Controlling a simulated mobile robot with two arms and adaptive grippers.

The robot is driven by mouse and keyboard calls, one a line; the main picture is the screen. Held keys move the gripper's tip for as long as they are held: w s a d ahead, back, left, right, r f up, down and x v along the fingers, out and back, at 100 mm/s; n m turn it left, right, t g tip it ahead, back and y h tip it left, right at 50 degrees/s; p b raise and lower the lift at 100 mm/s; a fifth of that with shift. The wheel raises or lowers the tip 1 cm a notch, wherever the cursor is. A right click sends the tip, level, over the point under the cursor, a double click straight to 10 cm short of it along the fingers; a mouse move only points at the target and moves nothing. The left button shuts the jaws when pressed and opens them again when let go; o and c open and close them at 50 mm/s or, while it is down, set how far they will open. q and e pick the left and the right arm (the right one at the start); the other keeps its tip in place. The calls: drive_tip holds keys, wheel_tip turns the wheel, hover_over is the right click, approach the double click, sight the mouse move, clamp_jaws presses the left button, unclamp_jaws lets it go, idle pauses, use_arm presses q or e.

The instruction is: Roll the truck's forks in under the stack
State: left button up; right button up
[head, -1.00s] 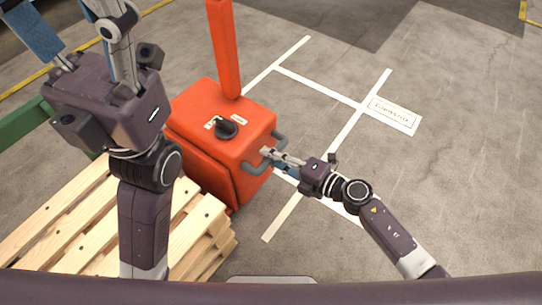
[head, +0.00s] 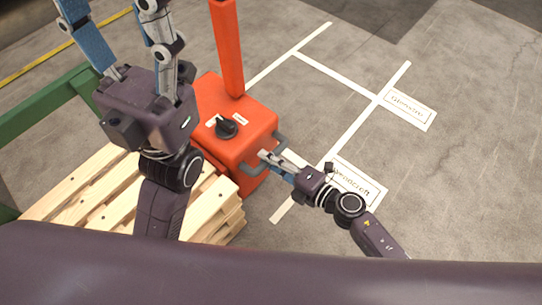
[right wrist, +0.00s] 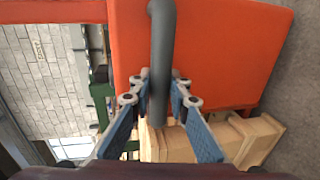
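The orange truck (head: 229,150), with an upright orange mast (head: 227,50) and a black knob on top, stands behind the stack of pale wooden pallets (head: 113,192) at lower left. The truck's forks are hidden. My right gripper (head: 264,156) is at the grey bar handle (head: 280,148) on the truck's right side. In the right wrist view its fingers (right wrist: 160,98) sit close against both sides of the grey handle (right wrist: 161,50). My left gripper (head: 112,28) is raised above the pallets, fingers spread apart and empty. My left arm covers part of the stack.
A green rail (head: 45,108) runs behind the pallets on the left. White floor lines (head: 350,144) and two floor labels, one at far right (head: 407,108) and one nearer (head: 352,188), lie right of the truck. The concrete floor at right is clear.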

drive_tip(key=o, duration=0.4)
drive_tip(key=shift+a, duration=0.2)
drive_tip(key=shift+o, duration=0.2)
drive_tip(key=shift+d, duration=0.1)
drive_tip(key=shift+d, duration=0.2)
drive_tip(key=v, duration=1.1)
drive_tip(key=shift+s+d, duration=0.2)
drive_tip(key=shift+s, duration=0.1)
